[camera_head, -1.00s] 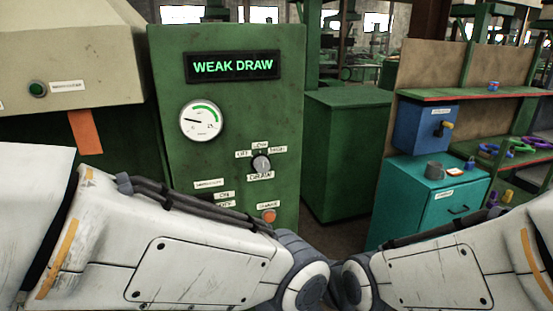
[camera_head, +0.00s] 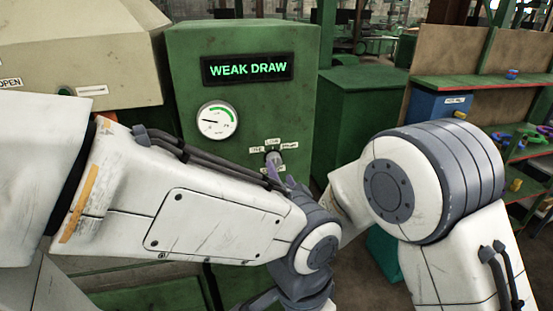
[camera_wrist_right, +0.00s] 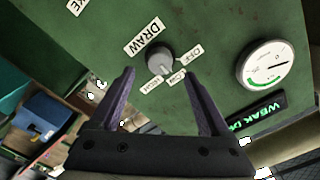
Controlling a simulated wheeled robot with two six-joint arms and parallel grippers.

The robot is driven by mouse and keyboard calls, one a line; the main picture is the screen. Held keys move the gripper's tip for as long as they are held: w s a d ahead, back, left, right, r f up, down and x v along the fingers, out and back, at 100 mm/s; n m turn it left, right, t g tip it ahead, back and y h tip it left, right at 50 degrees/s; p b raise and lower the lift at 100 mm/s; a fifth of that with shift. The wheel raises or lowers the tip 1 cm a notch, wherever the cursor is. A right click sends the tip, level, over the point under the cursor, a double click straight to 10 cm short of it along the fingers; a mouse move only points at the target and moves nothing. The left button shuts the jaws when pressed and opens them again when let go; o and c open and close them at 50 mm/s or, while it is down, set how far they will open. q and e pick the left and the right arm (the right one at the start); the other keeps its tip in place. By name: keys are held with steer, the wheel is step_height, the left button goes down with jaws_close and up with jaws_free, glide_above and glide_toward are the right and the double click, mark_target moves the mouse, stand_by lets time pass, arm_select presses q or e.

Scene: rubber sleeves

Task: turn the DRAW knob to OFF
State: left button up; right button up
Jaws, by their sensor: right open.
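The grey DRAW knob (camera_head: 273,158) sits on the front of the green cabinet (camera_head: 190,60), below the gauge. Labels OFF, LOW and HIGH run around it. In the right wrist view the knob (camera_wrist_right: 160,61) has a pale mark that seems to point toward LOW; the exact setting is hard to read. My right gripper (camera_head: 281,178) has its purple fingertips just below the knob in the head view. In the right wrist view the gripper (camera_wrist_right: 160,76) is open, its fingers apart on either side of the knob, with no clear contact. My left gripper is not visible.
The display (camera_head: 247,68) reads WEAK DRAW. The gauge (camera_head: 217,120) has its needle left of the green band. My left arm covers the lower cabinet front. A green box (camera_head: 365,110) and a blue box (camera_head: 437,104) stand to the right.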

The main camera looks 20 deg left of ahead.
mark_target(276, 164)
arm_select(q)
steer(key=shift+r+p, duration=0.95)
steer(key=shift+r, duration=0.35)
arm_select(e)
steer(key=shift+x, duration=2.65)
jaws_close()
steer(key=shift+f+n+b, duration=0.2)
steer(key=shift+n+b, duration=0.2)
steer(key=shift+b, duration=0.45)
steer(key=n+b, duration=0.4)
steer(key=b, duration=0.2)
steer(key=shift+f+n, duration=0.1)
steer(key=shift+n, duration=0.2)
arm_select(q)
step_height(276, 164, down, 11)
steer(key=b, duration=0.3)
arm_select(e)
steer(key=shift+n, duration=1.8)
steer(key=shift+r, duration=0.25)
jaws_free()
